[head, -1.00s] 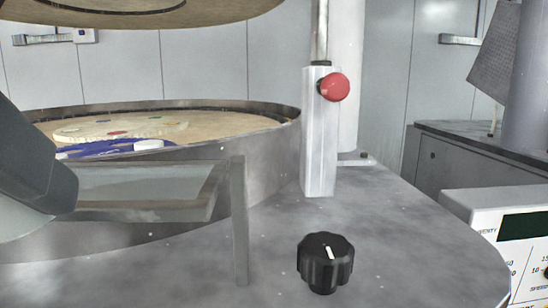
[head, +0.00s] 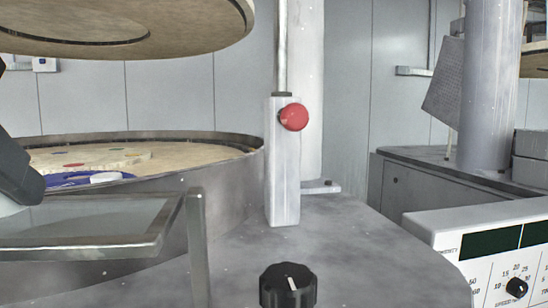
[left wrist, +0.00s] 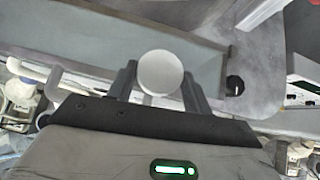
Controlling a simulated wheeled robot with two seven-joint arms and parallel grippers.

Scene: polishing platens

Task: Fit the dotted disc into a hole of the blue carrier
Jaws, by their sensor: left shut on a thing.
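My left gripper (left wrist: 160,84) is shut on a round, pale disc (left wrist: 160,72) in the left wrist view, one finger on each side. The face I see is plain; no dots show, so I cannot tell whether it is the dotted disc. The blue carrier (head: 62,182) lies on the tan platen at the left of the head view, mostly hidden by the platen's rim and my left arm. A white disc (head: 104,177) sits on the carrier. Its holes are not clear from this low angle. My right gripper is not in view.
A metal-framed tray (head: 85,222) stands in front of the platen (head: 190,152). A raised upper platen (head: 150,45) hangs above. A post with a red button (head: 293,117) and a black knob (head: 287,286) stand to the right. A control panel (head: 500,260) is at the far right.

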